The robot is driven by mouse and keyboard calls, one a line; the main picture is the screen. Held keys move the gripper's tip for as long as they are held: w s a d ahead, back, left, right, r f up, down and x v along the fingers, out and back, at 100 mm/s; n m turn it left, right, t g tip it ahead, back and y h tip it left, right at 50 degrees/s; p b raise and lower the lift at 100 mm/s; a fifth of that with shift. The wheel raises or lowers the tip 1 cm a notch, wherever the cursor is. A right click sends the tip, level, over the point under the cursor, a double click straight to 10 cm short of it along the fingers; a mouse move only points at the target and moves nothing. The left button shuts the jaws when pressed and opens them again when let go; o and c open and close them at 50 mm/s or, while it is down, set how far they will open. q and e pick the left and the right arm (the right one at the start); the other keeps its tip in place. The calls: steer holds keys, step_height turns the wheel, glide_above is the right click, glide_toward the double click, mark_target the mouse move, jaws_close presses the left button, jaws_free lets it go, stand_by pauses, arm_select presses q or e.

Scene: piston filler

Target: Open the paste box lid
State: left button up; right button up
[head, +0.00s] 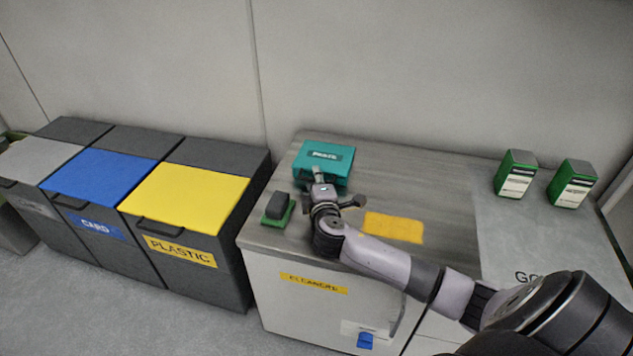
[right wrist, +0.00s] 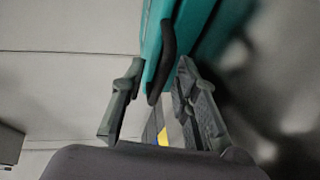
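The teal paste box (head: 323,157) stands at the back left of the counter, with its lid down as far as I can see. My right gripper (head: 318,178) is at the front of the box. In the right wrist view the box (right wrist: 201,22) fills the upper middle, and a dark curved handle (right wrist: 167,52) hangs on its near side. The right gripper (right wrist: 158,82) is open, with one fingertip on each side of the handle's lower part. I cannot tell whether a finger touches it. My left gripper is in neither view.
A green block with a dark top (head: 277,208) stands left of my right gripper. A yellow mat (head: 394,227) lies on the counter (head: 440,208). Two green-and-white containers (head: 515,174) stand at the right. Bins with yellow (head: 185,196) and blue lids are left of the counter.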

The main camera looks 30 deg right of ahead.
steer(key=shift+c, duration=0.2)
jaws_close()
stand_by(0.7)
